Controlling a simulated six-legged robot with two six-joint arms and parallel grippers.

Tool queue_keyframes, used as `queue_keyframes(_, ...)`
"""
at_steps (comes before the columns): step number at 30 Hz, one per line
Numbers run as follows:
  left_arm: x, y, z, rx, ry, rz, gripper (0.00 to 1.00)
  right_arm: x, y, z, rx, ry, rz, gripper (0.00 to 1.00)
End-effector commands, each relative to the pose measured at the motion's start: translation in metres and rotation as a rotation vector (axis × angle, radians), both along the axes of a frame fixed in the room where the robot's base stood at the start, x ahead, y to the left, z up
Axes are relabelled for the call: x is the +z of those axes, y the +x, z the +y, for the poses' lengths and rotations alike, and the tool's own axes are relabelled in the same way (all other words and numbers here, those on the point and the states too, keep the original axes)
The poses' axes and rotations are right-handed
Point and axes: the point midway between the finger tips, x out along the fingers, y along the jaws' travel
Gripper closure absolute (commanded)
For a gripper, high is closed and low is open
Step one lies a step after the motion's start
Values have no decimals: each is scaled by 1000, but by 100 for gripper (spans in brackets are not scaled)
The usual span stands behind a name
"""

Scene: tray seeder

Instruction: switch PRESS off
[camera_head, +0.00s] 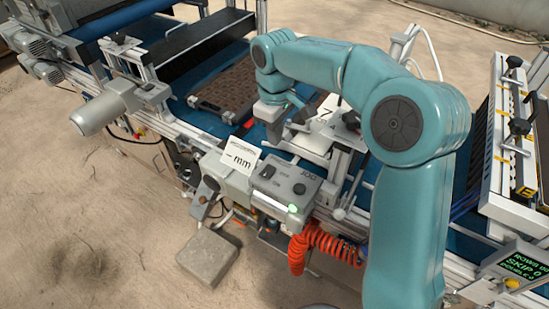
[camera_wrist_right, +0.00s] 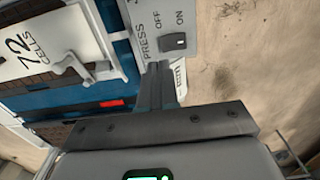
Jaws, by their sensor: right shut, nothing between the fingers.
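The PRESS switch (camera_wrist_right: 175,41) is a small dark rocker on a light grey panel (camera_wrist_right: 204,46) in the right wrist view, with OFF lettered at its left and ON at its right. I cannot tell which side is pressed in. My right gripper (camera_wrist_right: 160,72) is shut and empty, its fingertips just beside the switch and the word PRESS; contact cannot be told. My left gripper is not in view.
A grey JOG box (camera_head: 284,186) with a lit green button and a white mm card (camera_head: 240,162) stand at the machine's front. An orange coiled hose (camera_head: 310,245) hangs below. A white CELLS card (camera_wrist_right: 40,45) and lever lie left of the fingers.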

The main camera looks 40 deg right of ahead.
Motion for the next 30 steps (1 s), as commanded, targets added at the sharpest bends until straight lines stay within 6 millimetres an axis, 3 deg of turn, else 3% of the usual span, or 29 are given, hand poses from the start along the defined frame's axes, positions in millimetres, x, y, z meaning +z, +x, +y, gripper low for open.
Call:
queue_keyframes(6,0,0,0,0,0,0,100,-48,1,-1,2,-1,4,100)
queue_keyframes(12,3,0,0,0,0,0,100,-78,2,-1,1,0,2,100)
queue_keyframes(18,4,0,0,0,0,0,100,-90,2,-1,2,0,0,100)
queue_keyframes(27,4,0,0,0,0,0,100,-91,2,-1,2,0,0,100)
queue_keyframes(30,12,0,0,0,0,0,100,-92,2,-3,-1,31,18,100)
